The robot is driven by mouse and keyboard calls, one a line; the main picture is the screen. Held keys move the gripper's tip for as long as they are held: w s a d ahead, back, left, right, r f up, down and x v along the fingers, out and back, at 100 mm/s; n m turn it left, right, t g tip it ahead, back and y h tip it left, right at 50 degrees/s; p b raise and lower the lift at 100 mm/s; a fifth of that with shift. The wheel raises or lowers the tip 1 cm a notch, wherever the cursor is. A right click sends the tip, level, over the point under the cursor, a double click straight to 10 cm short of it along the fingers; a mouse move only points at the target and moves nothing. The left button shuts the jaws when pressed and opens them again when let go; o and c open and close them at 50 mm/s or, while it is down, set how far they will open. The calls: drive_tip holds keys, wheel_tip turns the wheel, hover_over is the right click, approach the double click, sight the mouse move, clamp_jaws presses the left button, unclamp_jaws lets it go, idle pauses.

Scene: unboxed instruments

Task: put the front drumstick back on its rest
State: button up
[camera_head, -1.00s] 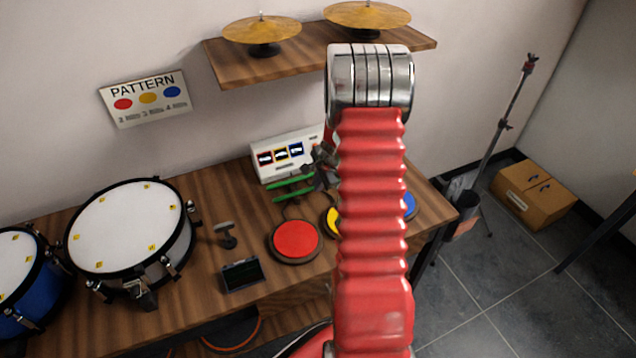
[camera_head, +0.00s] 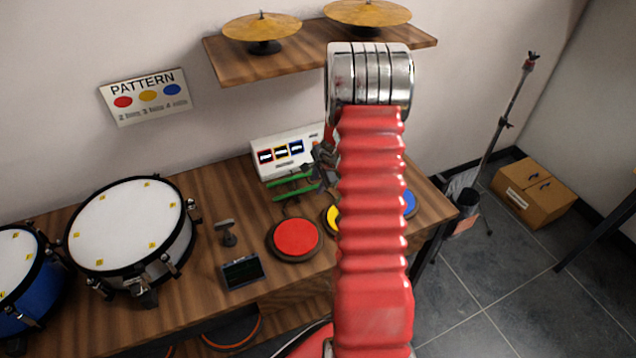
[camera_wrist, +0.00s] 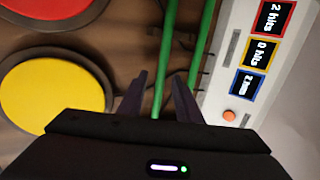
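Two green drumsticks lie side by side in front of the white counter panel. The front drumstick (camera_head: 297,193) also shows in the wrist view (camera_wrist: 161,70), passing between my fingertips. The back drumstick (camera_head: 289,182) is nearer the panel and runs beyond the right finger in the wrist view (camera_wrist: 204,40). My gripper (camera_head: 322,172) is open around the front drumstick, with gaps visible beside it in the wrist view (camera_wrist: 161,76). My arm hides the drumsticks' right ends in the head view. I cannot tell which part is the rest.
The white panel (camera_head: 275,168) stands close behind the sticks. Red (camera_head: 296,238), yellow (camera_head: 331,216) and blue (camera_head: 409,203) pads lie in front and right. A small grey stand (camera_head: 227,232) and dark display (camera_head: 242,273) are left. A snare drum (camera_head: 125,222) stands farther left.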

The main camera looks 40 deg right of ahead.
drive_tip(key=v, duration=1.3)
drive_tip(key=shift+s+r, duration=0.15)
drive_tip(key=shift+r, duration=0.15)
idle(0.6)
drive_tip(key=s+a+n+g+y, duration=0.1)
drive_tip(key=s+a+n, duration=0.4)
drive_tip(key=a, duration=0.1)
drive_tip(key=s+a+r+n, duration=0.4)
drive_tip(key=a+r+n, duration=0.1)
drive_tip(key=a, duration=0.4)
drive_tip(key=s+a+r+n+t, duration=0.1)
drive_tip(key=s+a+r+n, duration=0.4)
drive_tip(key=a+r, duration=0.3)
drive_tip(key=s+a+r+n+t, duration=0.1)
drive_tip(key=s+a+r+n, duration=0.3)
drive_tip(key=a, duration=0.7)
wheel_tip(320, 180, up, 2)
drive_tip(key=shift+s+a+r+n, duration=0.25)
drive_tip(key=shift+s+n, duration=0.15)
drive_tip(key=shift+n, duration=0.7)
